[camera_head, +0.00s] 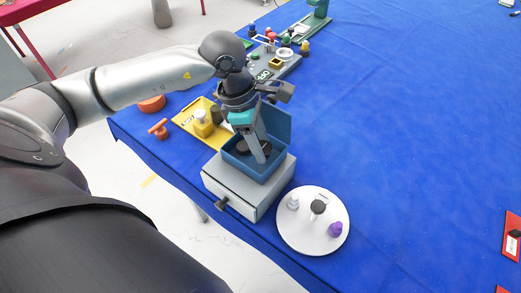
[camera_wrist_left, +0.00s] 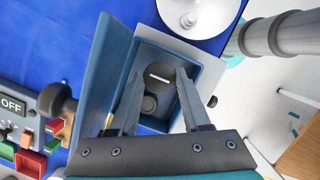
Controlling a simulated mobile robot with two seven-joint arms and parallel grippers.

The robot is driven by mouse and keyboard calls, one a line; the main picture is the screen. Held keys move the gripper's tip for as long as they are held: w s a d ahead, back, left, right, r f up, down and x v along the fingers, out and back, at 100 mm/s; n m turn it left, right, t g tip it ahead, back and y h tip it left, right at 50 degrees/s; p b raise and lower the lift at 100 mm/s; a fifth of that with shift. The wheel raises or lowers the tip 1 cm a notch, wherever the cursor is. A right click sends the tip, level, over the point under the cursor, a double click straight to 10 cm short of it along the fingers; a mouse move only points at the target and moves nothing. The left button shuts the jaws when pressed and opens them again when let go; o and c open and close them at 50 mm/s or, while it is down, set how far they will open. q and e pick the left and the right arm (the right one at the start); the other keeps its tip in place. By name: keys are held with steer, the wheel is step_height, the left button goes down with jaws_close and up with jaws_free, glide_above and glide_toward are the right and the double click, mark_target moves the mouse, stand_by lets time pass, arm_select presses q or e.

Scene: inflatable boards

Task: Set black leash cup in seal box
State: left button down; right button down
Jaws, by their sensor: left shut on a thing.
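The seal box is a blue open-topped box (camera_head: 241,168) with its lid raised, on top of a pale grey drawer unit (camera_head: 236,189). It also shows in the left wrist view (camera_wrist_left: 207,72). My left gripper (camera_head: 261,156) points down into the box from above. In the left wrist view its fingers (camera_wrist_left: 160,77) are shut on a round black piece with a white slot, which I take for the black leash cup (camera_wrist_left: 158,70). The cup is inside the box walls; whether it touches the floor I cannot tell.
A white round plate (camera_head: 297,236) with white, black and purple pieces stands right of the drawer unit. A yellow tray (camera_head: 187,123) lies left of the box. A grey panel (camera_head: 283,68) with small parts is behind.

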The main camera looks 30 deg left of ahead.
arm_select(q)
steer(key=shift+f, duration=1.55)
steer(key=shift+c, duration=1.8)
jaws_free()
steer(key=shift+r, duration=0.1)
steer(key=v, duration=1.2)
